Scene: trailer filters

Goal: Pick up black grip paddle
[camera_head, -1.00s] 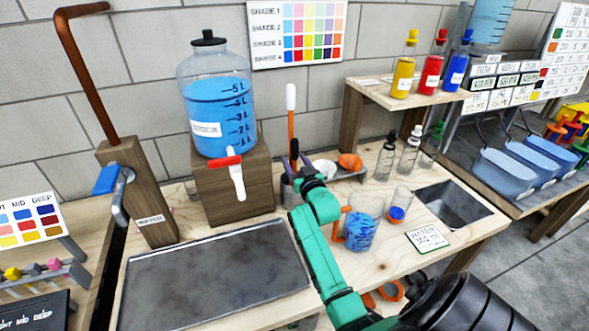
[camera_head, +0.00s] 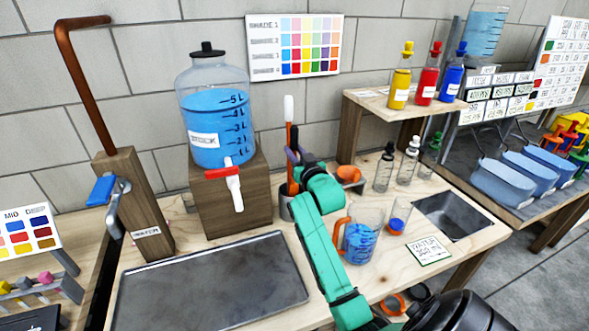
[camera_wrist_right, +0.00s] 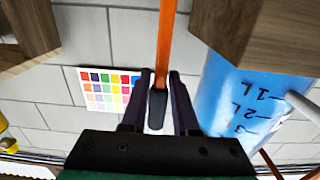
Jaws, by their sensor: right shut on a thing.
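The black grip paddle has a dark handle (camera_wrist_right: 157,108) and an orange shaft (camera_wrist_right: 166,40) in the right wrist view, which is upside down. In the head view its dark grip (camera_head: 294,134) shows beside a white-handled paddle (camera_head: 288,108). My right gripper (camera_head: 293,157) is shut on the black grip, with its purple fingers (camera_wrist_right: 160,100) on both sides of it. The shaft points down toward the grey holder (camera_head: 285,207); its lower end is hidden by my arm and the holder. My left gripper is not in view.
A blue water tank (camera_head: 218,125) on a wooden block stands just left of the holder. A jug of blue liquid (camera_head: 362,238) stands right of my arm. A grey tray (camera_head: 210,285) lies at front left. Small bottles (camera_head: 408,163) stand at the right.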

